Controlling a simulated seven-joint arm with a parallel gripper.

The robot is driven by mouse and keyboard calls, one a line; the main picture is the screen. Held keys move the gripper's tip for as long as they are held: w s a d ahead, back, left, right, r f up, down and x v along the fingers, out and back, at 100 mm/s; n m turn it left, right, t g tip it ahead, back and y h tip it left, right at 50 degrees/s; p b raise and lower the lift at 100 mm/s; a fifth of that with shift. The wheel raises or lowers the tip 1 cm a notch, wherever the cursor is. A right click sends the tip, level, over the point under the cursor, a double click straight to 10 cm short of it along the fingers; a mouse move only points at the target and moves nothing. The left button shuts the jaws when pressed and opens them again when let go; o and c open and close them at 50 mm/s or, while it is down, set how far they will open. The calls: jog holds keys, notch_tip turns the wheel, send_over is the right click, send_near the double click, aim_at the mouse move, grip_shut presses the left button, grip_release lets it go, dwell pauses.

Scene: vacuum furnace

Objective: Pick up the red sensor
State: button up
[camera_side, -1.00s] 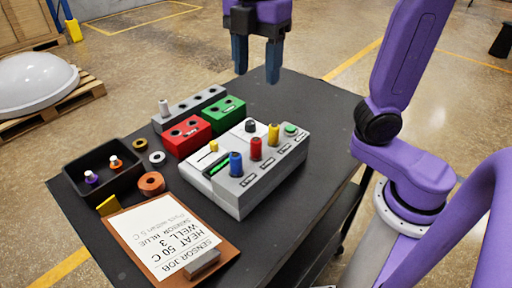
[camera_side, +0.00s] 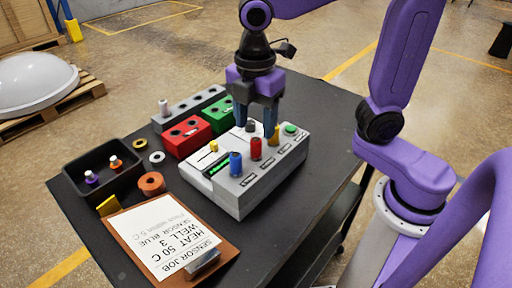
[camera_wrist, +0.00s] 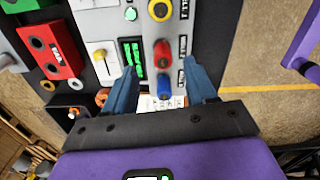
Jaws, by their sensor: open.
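The red sensor (camera_side: 256,149) is a short upright cylinder standing in the sloped front of the light grey control unit (camera_side: 243,193). It stands between a blue sensor (camera_side: 235,163) and a yellow sensor (camera_side: 273,134). My gripper (camera_side: 255,130) points down above the unit, its jaws apart and empty. In the wrist view the red sensor (camera_wrist: 162,54) shows just beyond the gap between the fingertips (camera_wrist: 160,70), with the blue sensor (camera_wrist: 164,86) nearer the palm. The fingers do not appear to touch any sensor. The yellow sensor is partly behind a finger in the side view.
A red block (camera_side: 187,138), a green block (camera_side: 222,113) and a grey block with a peg stand behind the unit. A black tray (camera_side: 121,183) with two small pegs, several rings and a clipboard (camera_side: 172,238) lie to the left. The table's right side is clear.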

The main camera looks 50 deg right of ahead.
aim_at(256, 139)
jog(key=shift+s+a+f, duration=0.1)
jog(key=shift+f, duration=1.2)
jog(key=shift+s+f, duration=0.1)
jog(key=shift+f, duration=1.2)
grip_shut()
